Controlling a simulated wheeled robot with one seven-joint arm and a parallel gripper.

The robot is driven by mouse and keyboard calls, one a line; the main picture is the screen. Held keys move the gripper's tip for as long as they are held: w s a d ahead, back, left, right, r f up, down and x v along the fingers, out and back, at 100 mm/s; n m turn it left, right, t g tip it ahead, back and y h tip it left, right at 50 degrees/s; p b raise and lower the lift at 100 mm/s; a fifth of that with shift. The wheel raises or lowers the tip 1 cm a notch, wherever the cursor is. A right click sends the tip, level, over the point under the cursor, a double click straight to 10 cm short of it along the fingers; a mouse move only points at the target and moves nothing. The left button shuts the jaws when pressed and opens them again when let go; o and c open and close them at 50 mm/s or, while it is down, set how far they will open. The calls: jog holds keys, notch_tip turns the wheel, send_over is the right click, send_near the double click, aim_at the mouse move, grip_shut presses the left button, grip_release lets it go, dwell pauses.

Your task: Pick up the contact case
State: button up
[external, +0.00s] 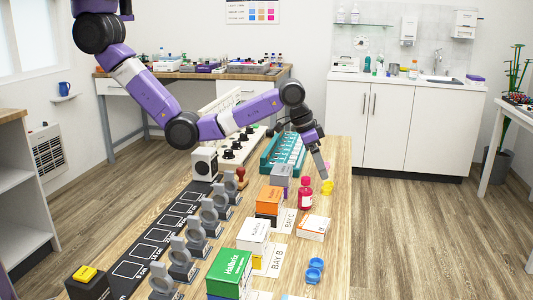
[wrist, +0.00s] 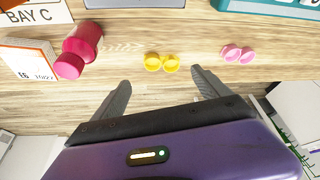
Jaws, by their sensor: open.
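A yellow contact case (wrist: 161,62) with two round cups lies on the wooden table; it also shows in the external view (external: 327,187). A pink contact case (wrist: 237,54) lies to its right in the wrist view. A blue contact case (external: 314,270) lies near the front of the table in the external view. My gripper (wrist: 160,78) is open and empty, its two fingers spread wide. In the wrist view the yellow case appears just beyond the gap between the fingertips. In the external view my gripper (external: 324,172) is low near the yellow case.
A pink-red bottle (wrist: 82,48) and a white-orange box (wrist: 25,62) are left of the yellow case in the wrist view. A teal rack (external: 283,153), an orange box (external: 270,199) and a green box (external: 229,272) stand on the table. Bare wood surrounds the yellow case.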

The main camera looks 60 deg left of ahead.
aim_at(328, 186)
jog(key=shift+x, duration=3.6)
jog(key=c, duration=1.3)
